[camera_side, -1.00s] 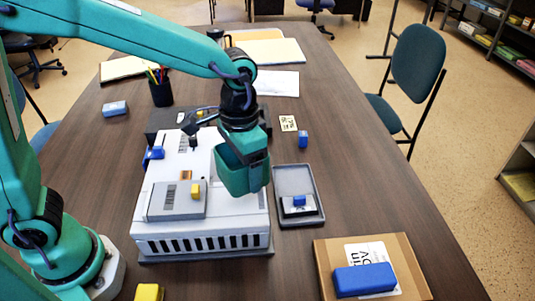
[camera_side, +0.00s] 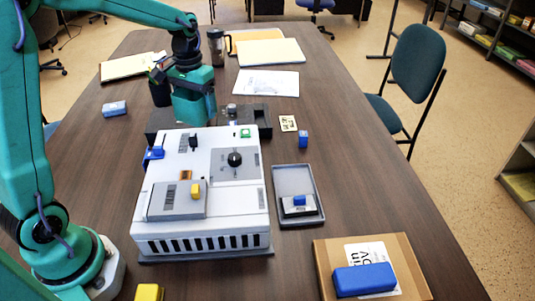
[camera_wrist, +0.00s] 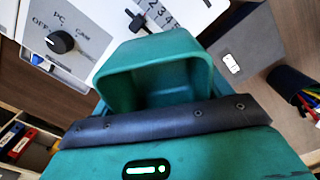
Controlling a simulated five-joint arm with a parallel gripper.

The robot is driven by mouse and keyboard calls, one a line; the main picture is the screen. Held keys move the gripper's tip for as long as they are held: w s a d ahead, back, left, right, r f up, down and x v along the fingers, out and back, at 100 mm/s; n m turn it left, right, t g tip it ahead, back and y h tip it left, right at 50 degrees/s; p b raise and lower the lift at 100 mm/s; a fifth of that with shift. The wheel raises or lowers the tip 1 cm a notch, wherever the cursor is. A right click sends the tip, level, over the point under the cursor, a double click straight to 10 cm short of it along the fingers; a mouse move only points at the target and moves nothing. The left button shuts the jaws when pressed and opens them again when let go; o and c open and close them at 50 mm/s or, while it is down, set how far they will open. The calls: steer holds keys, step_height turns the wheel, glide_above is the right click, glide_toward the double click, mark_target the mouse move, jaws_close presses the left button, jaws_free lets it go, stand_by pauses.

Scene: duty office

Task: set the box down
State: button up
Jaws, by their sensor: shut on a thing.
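My gripper (camera_side: 193,110) is a teal block at the back left of the white machine, low over or beside a dark unit (camera_side: 262,116). In the wrist view my gripper's teal cupped jaw (camera_wrist: 155,75) fills the middle. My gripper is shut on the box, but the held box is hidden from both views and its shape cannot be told. The white machine (camera_side: 225,200) has a black knob (camera_side: 235,159) on its panel; the knob also shows in the wrist view (camera_wrist: 61,42).
A pen cup (camera_side: 160,90) stands close behind my gripper, with a steel mug (camera_side: 217,48) farther back. A grey tray (camera_side: 297,180) and cardboard box (camera_side: 407,258) are at right. Bare table lies at far left.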

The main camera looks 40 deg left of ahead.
steer(key=s+a+n, duration=0.2)
steer(key=a, duration=0.7)
steer(key=s+a+n, duration=0.2)
steer(key=a, duration=0.6)
steer(key=n, duration=0.3)
glide_above(124, 140)
step_height(124, 140, down, 5)
steer(key=shift+a+f, duration=0.1)
steer(key=shift+f, duration=5.25)
steer(key=shift+f, duration=0.1)
steer(key=o, duration=1.1)
